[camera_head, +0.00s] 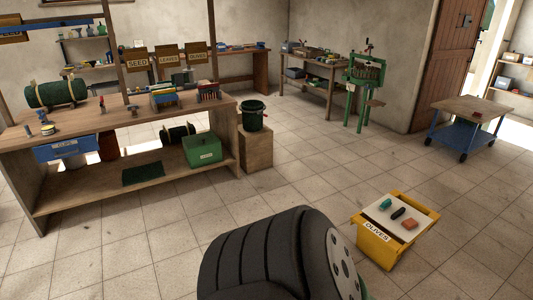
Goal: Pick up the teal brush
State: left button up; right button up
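A small teal object (385,204), which looks like the teal brush, lies on the pale top of a yellow crate (374,247) on the floor, right of centre. It is too small in view to make out bristles or a handle. The crate has a label reading "OLIVES". A black object (398,213) and an orange-brown block (409,225) lie beside the teal object in a diagonal row. Neither of my grippers is in view.
A large dark ribbed form with a pale holed disc fills the bottom centre, near the crate's left side. A long wooden workbench (75,142) stands at left. A blue wheeled cart (467,132) stands at right. Tiled floor around the crate is clear behind and to the right.

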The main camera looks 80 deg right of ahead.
aim_at(385, 204)
jog(key=z, duration=3.65)
jog(key=u, duration=3.1)
jog(key=z, duration=2.65)
